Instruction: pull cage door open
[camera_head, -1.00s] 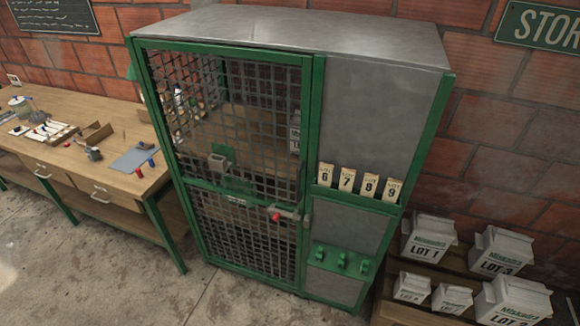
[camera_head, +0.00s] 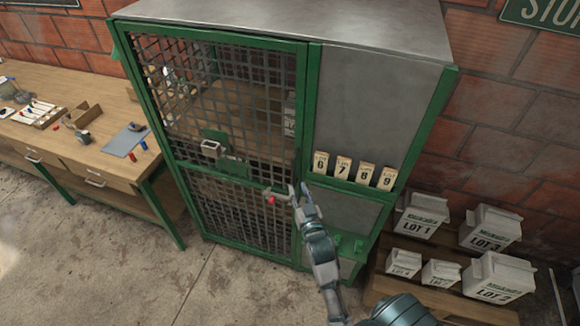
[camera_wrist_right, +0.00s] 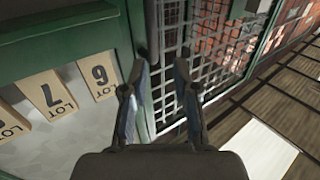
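The cage door (camera_head: 225,110) is a green frame with dark wire mesh on the front of a grey cabinet. It looks shut in the head view. A latch with a red knob (camera_head: 270,200) sits at its right edge, and a dark upright bar (camera_head: 297,170) is just above. My right gripper (camera_head: 297,190) is at this edge, right of the red knob. In the right wrist view my right gripper (camera_wrist_right: 160,72) has its fingers apart, with the green post and mesh of the door (camera_wrist_right: 205,45) beyond. Contact cannot be told. My left gripper is out of view.
Lot tags (camera_head: 355,170) stand in a slot right of the door. Several white lot boxes (camera_head: 490,229) rest on a wooden platform at right. A wooden workbench (camera_head: 85,165) stands to the left. The concrete floor (camera_head: 120,270) before the door is clear.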

